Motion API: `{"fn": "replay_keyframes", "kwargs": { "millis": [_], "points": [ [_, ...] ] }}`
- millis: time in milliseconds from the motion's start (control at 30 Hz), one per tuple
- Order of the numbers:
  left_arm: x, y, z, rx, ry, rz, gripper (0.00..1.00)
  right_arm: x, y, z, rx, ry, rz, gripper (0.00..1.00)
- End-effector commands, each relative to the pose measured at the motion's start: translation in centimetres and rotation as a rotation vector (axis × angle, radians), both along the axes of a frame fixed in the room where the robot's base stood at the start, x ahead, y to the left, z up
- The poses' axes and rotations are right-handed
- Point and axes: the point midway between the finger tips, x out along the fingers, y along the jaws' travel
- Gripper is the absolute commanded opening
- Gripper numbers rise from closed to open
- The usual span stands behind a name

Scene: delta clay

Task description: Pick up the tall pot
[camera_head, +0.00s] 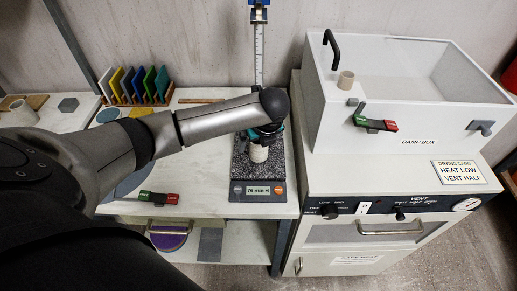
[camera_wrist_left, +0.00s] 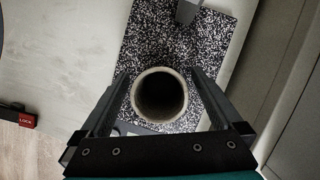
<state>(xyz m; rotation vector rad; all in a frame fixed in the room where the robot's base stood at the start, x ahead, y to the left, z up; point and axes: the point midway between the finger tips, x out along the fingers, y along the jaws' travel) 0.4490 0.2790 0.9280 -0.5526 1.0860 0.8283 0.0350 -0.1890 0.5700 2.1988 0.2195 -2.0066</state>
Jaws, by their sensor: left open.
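A pale clay pot (camera_head: 258,153) stands on the speckled stone plate (camera_head: 241,172) of a height gauge marked "76 mm H". In the left wrist view the pot (camera_wrist_left: 160,95) is seen from above, its dark round mouth facing the camera. My left gripper (camera_head: 264,136) is over the pot, pointing down. In the left wrist view my left gripper (camera_wrist_left: 161,82) is open, with one finger on each side of the pot. A narrow gap seems to show on each side. The upper pot is partly hidden by the gripper in the head view. My right gripper is not in view.
The gauge's ruler column (camera_head: 259,55) rises right behind the gripper. Coloured tiles (camera_head: 140,84) stand in a rack at back left. A red-green lock tag (camera_head: 158,198) is at the table's front.

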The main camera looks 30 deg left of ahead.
Motion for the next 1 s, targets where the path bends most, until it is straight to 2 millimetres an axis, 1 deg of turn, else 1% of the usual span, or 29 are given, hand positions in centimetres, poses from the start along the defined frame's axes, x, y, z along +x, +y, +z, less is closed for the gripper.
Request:
{"fn": "replay_keyframes", "kwargs": {
  "millis": [33,100,333,367,1000],
  "points": [
    [0.09,0.2,-0.63,0.001,0.001,0.001,1.0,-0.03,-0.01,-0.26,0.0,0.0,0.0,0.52],
    [0.2,0.34,-0.97,0.0,0.0,0.0,1.0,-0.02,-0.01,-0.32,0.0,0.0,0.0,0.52],
    [0.25,0.38,-1.0,0.001,0.0,-0.001,1.0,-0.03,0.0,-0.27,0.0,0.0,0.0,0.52],
    [0.25,0.38,-1.0,0.001,0.0,-0.001,0.97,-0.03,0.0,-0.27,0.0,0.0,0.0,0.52],
    [0.25,0.38,-0.97,0.0,-0.001,0.0,0.26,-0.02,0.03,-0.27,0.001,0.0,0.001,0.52]
  ]
}}
